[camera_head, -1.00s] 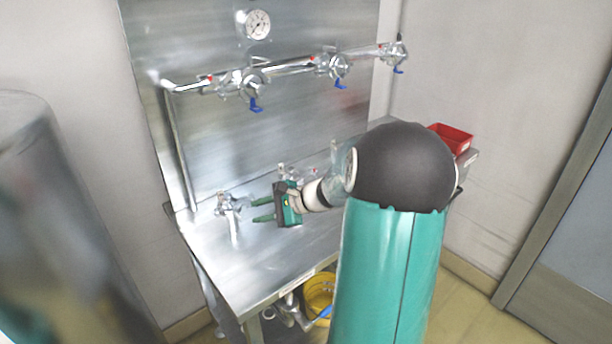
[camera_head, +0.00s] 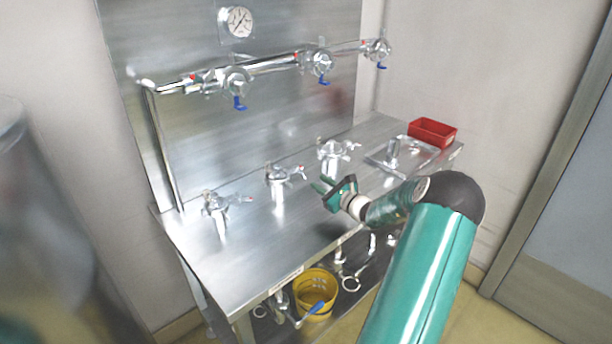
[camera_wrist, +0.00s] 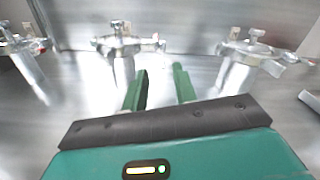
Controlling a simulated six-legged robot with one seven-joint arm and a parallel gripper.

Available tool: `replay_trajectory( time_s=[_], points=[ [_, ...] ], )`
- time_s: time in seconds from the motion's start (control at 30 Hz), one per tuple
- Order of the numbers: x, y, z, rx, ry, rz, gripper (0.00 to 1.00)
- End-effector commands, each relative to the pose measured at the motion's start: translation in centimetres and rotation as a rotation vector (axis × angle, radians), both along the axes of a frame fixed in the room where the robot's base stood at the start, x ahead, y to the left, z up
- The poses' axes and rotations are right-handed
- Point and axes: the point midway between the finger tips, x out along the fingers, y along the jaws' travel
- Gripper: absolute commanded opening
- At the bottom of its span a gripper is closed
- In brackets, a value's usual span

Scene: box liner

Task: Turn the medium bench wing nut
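Three metal fittings with wing-nut-like tops stand in a row on the steel bench: a left one (camera_head: 214,203), a middle one (camera_head: 278,176) and a right one (camera_head: 333,152). I cannot tell for sure which carries the medium wing nut; the middle one lies between the others. My gripper (camera_head: 320,184) is above the bench, right of the middle fitting and in front of the right one. In the wrist view my gripper (camera_wrist: 160,70) is open, with nothing between its green fingers. There the middle fitting (camera_wrist: 121,48) is ahead and left, the right fitting (camera_wrist: 251,52) ahead and right.
A pipe with several blue-handled valves (camera_head: 236,84) runs along the back panel under a gauge (camera_head: 236,21). A shallow metal tray (camera_head: 410,151) and a red bin (camera_head: 432,133) are at the bench's right end. A yellow bucket (camera_head: 316,284) sits below. The bench front (camera_head: 238,262) is clear.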

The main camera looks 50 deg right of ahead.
Motion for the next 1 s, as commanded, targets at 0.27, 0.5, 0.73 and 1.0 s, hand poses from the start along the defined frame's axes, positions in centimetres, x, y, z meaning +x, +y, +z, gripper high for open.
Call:
replay_trajectory(
  time_s=[0.27,0.5,0.73,1.0],
  points=[
    [5.4,-0.5,-0.1,-0.001,0.001,0.002,0.28],
    [7.5,-0.8,-0.1,0.000,0.002,0.000,0.28],
    [7.6,-0.8,0.0,-0.001,0.001,0.001,0.28],
    [7.6,-0.8,0.0,-0.001,0.001,0.001,0.00]
  ],
)
